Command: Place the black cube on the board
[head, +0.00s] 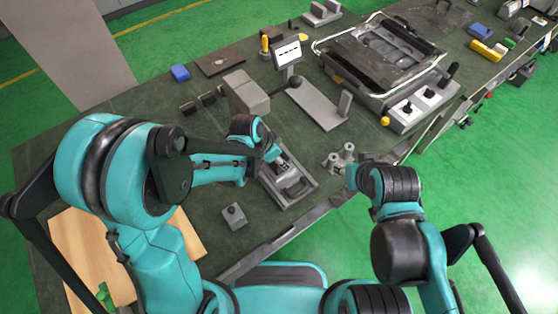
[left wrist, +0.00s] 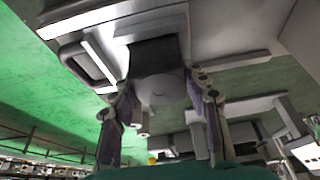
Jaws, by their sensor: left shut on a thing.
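My left gripper (head: 281,163) is over a grey rectangular fixture (head: 311,184) near the front edge of the bench. In the left wrist view, my left gripper (left wrist: 162,112) has its fingers on either side of a block with a dark face, which I take for the black cube (left wrist: 155,54). The block meets the grey fixture behind it; whether it touches is unclear. In the head view the gripper mostly hides it. A light wooden board (head: 75,245) lies at the lower left, partly behind my left arm. My right gripper (head: 341,158) is low at the bench's front edge; its jaw opening is unclear.
A small grey block with a knob (head: 234,216) stands between the board and the fixture. A grey stand with a display (head: 287,53) and a large heating unit (head: 385,55) are farther back. A green piece (head: 105,295) is at the board's lower end.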

